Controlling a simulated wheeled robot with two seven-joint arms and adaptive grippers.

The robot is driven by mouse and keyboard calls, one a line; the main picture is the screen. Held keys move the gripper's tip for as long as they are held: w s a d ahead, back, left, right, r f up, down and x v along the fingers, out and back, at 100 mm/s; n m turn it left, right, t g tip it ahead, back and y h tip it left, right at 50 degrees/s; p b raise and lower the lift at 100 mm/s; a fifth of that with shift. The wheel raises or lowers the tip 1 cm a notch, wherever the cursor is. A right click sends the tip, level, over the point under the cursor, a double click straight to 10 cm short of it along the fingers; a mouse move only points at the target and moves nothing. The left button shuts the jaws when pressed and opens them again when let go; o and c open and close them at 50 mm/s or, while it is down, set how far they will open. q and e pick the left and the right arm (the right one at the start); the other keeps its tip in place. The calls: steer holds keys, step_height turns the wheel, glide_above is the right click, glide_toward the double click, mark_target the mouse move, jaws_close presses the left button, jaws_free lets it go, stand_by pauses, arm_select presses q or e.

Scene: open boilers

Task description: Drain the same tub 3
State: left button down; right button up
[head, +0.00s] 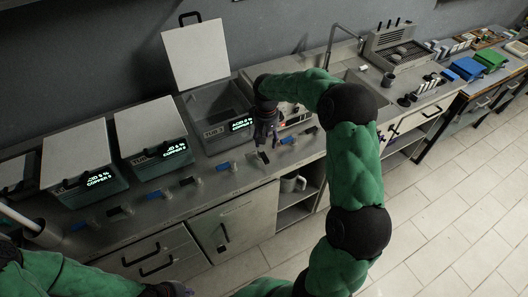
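Tub 3 (213,134) is the grey open tub left of centre in the head view, with "TUB 3" and a lit "ACID" readout on its front. Its pale lid (196,54) stands raised behind it. Another blue control (228,166) lies in front of tub 3. I cannot tell whether the gripper touches any control.
Two lidded tubs, one with a lid (76,152) and one with a lid (150,126), stand to the left with lit labels. A sink tap (333,45) and a coffee-machine-like device (394,45) are at the right. A mug (292,184) sits on a shelf below. The floor (455,185) is clear.

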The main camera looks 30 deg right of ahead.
mark_target(266, 156)
step_height(266, 156, down, 9)
steer(key=shift+f+b, duration=0.1)
steer(key=shift+b, duration=0.35)
jaws_close()
